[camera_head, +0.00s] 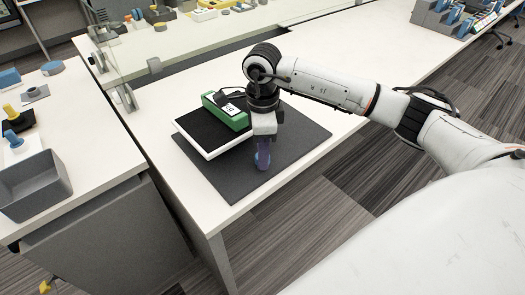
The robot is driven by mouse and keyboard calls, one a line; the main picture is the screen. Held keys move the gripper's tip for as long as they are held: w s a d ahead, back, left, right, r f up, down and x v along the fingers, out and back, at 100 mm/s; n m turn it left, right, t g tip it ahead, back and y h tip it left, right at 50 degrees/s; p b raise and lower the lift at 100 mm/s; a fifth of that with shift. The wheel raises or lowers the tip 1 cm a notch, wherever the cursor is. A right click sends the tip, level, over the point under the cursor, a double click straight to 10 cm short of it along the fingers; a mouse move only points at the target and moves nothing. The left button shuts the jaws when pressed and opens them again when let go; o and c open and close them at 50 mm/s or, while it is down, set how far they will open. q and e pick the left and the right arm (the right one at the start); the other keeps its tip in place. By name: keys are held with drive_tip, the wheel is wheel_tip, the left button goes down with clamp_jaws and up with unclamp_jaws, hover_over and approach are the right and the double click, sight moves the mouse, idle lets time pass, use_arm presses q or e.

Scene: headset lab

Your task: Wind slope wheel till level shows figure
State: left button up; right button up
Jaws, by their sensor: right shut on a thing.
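A white-framed plate with a dark top (200,137) lies on a dark grey mat (300,140) on the white table. A green level box (226,112) with a small white display (231,109) stands on the plate; its figure is too small to read. My right gripper (264,145) points down at the plate's right front side. It is shut on a bluish-purple wheel or knob (263,160), which is partly hidden by the gripper. My left gripper is out of view.
A grey open bin (35,187) and small blue and yellow parts stand on the left bench. A clear screen (140,50) rises behind the left part of the table. The table's right part (350,50) is bare.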

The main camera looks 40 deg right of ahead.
drive_tip(key=shift+m, duration=1.4)
drive_tip(key=o, duration=1.1)
drive_tip(key=shift+c, duration=0.2)
wheel_tip(320, 180, up, 10)
drive_tip(key=shift+r, duration=0.2)
drive_tip(key=shift+f, duration=0.1)
